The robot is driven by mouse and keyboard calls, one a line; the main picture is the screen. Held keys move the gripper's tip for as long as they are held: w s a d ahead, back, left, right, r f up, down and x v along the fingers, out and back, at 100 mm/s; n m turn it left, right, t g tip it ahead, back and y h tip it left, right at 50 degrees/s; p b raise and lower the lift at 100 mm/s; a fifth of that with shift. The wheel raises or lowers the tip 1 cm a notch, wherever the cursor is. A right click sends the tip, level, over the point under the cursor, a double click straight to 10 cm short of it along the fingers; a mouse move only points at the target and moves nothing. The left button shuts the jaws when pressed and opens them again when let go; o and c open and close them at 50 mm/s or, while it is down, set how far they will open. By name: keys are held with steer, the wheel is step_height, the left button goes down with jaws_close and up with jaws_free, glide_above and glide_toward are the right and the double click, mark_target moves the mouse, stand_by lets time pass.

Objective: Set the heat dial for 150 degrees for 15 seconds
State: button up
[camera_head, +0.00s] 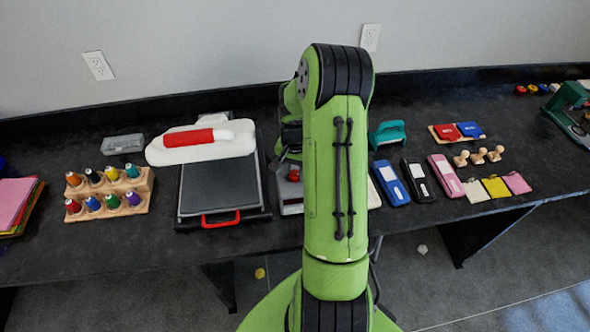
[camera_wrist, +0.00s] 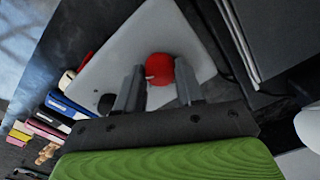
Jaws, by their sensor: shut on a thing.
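The red heat dial (camera_wrist: 160,68) sits on a pale grey control box (camera_wrist: 125,48) in the wrist view. My gripper (camera_wrist: 159,88) has one finger on each side of the dial and is shut on it. A small light pointer mark shows on the dial's left edge. Any numbers or time setting cannot be read. In the head view the control box (camera_head: 291,194) stands right of the heat press, partly hidden by my arm, with a bit of red dial (camera_head: 293,174) showing. The heat press (camera_head: 222,187) has a white top with a red handle and a dark plate.
A wooden rack (camera_head: 108,194) of coloured spools stands at the left. A teal tool (camera_head: 387,135), a blue device (camera_head: 391,183), a black device (camera_head: 418,181) and a pink device (camera_head: 446,176) lie right of my arm. The bench's right part holds wooden stamps (camera_head: 478,156).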

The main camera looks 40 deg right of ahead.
mark_target(295, 174)
steer(key=n+b, duration=0.1)
steer(key=n, duration=0.4)
steer(key=shift+n, duration=0.3)
steer(key=n+b, duration=0.1)
steer(key=n, duration=0.4)
steer(key=shift+n, duration=0.7)
steer(key=o, duration=1)
steer(key=shift+o, duration=0.2)
step_height(295, 174, up, 16)
steer(key=p, duration=0.2)
steer(key=shift+f, duration=0.15)
